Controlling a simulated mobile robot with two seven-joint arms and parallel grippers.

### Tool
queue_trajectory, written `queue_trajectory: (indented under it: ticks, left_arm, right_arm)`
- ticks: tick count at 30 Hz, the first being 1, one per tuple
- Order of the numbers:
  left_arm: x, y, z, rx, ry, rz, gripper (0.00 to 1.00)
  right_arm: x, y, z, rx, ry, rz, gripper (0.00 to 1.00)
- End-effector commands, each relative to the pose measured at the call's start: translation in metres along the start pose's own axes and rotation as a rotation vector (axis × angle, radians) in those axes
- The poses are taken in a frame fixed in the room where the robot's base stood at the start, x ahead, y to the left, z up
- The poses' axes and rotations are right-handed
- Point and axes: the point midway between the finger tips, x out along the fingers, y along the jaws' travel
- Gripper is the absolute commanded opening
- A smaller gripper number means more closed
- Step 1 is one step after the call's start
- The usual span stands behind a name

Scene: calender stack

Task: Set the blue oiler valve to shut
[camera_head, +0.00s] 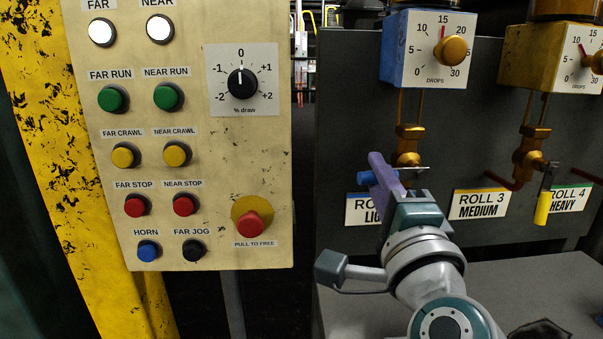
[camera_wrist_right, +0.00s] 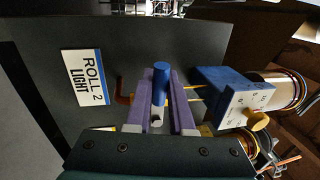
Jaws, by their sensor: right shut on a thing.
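The blue oiler (camera_head: 405,48) hangs at the upper right, its dial pointer near 15, with a brass valve (camera_head: 408,145) on the pipe below. The valve's blue handle (camera_head: 366,177) sticks out to the left, roughly level, across the upright pipe. My right gripper (camera_head: 380,168) has purple fingers and is shut on this handle; its body hides much of the lever. In the right wrist view the blue handle (camera_wrist_right: 160,78) stands between both fingers. The ROLL 2 LIGHT label (camera_wrist_right: 85,78) is beside it, partly covered in the head view. My left gripper is in neither view.
A yellow oiler (camera_head: 530,58) is at the right, its yellow valve handle (camera_head: 542,208) hanging down. The ROLL 3 MEDIUM label (camera_head: 480,204) lies between the valves. A button panel (camera_head: 230,160) with a red stop knob (camera_head: 250,224) stands left of my right arm.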

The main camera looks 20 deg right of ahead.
Motion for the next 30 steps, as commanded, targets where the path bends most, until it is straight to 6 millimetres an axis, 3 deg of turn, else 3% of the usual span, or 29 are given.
queue_trajectory:
  ticks: [9,10,18,26,30]
  left_arm:
    - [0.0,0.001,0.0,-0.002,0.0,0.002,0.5]
    - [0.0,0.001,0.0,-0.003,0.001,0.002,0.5]
    - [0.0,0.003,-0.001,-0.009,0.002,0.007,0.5]
    - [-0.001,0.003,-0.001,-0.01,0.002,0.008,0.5]
    - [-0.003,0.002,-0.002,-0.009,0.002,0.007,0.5]
  right_arm:
    - [0.001,-0.002,0.0,0.007,0.003,-0.005,0.0]
    - [0.001,-0.002,0.0,0.007,0.003,-0.005,0.22]
    - [0.0,-0.002,0.0,0.004,0.002,-0.003,0.51]
    - [-0.001,-0.001,0.0,0.003,0.001,-0.002,0.51]
    - [-0.016,-0.001,0.0,0.002,0.0,0.001,0.51]
